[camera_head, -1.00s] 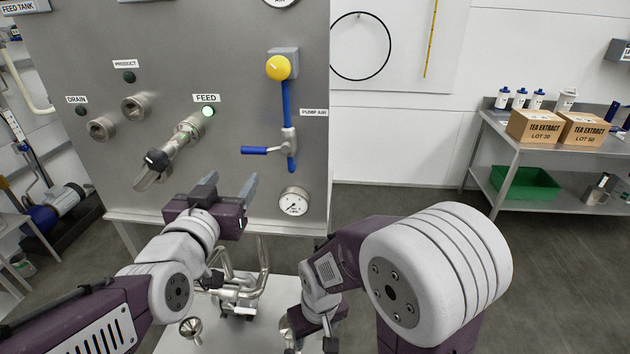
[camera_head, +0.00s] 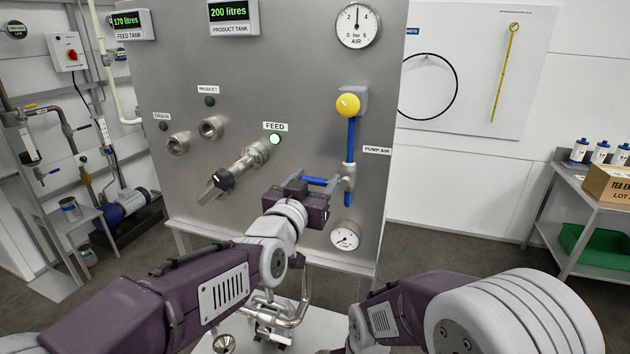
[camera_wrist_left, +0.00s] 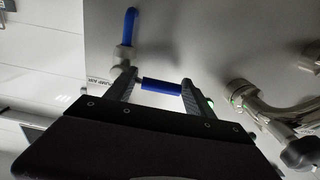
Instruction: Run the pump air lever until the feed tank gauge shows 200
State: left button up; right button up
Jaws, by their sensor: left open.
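The pump air lever (camera_head: 316,181) is a blue handle pointing left, level, from a grey valve on a blue vertical pipe (camera_head: 350,140). My left gripper (camera_head: 309,184) is at the lever, open. In the left wrist view the blue handle (camera_wrist_left: 162,86) lies between the two fingers (camera_wrist_left: 158,80); I cannot tell whether they touch it. The feed tank display (camera_head: 127,20) reads 170 litres. The product tank display (camera_head: 229,12) reads 200 litres. My right arm shows at the lower right of the head view; its gripper is out of view.
The air gauge (camera_head: 358,25) needle points straight up, about 3 bar. A line gauge (camera_head: 345,236) sits below the lever. A steel table (camera_head: 599,195) stands at right.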

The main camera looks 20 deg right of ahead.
pick_arm(q)
grip_shut()
jog(key=shift+f, duration=0.1)
